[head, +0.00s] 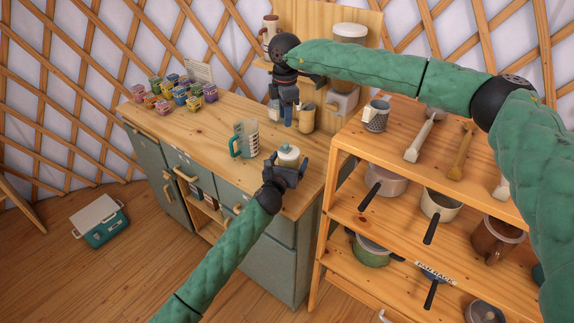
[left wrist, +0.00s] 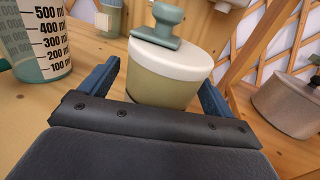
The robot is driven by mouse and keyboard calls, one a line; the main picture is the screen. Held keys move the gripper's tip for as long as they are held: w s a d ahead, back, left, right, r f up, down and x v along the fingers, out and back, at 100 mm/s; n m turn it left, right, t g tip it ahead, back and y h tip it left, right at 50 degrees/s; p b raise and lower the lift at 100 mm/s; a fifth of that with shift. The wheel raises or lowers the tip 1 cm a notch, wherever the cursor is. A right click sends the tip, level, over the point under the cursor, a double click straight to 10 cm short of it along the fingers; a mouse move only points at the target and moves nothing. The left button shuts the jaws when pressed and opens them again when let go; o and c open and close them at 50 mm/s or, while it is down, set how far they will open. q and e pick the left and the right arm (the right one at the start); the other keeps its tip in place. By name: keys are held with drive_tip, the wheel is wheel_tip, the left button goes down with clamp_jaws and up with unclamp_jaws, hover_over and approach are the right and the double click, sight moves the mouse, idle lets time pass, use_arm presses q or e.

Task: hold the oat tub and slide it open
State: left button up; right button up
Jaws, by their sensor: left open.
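A pale tub (head: 288,157) with a white lid and a grey-green knob-like slider on top stands on the wooden counter; I take it as the oat tub. My left gripper (head: 287,165) is open around it. In the left wrist view the tub (left wrist: 162,88) sits between the two blue fingers, with visible gaps on both sides; its lower part is hidden by my gripper. My right gripper (head: 288,112) points down over the back of the counter, behind the tub and apart from it. I cannot tell whether its fingers are open.
A measuring jug (head: 245,138) stands just left of the tub; it also shows in the left wrist view (left wrist: 35,40). A shelf unit (head: 335,195) with pots stands right. A grey mug (head: 376,116) stands on its top.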

use_arm(q)
drive_tip(key=c, duration=1.2)
drive_tip(key=shift+o, duration=1.4)
drive_tip(key=shift+c, duration=0.7)
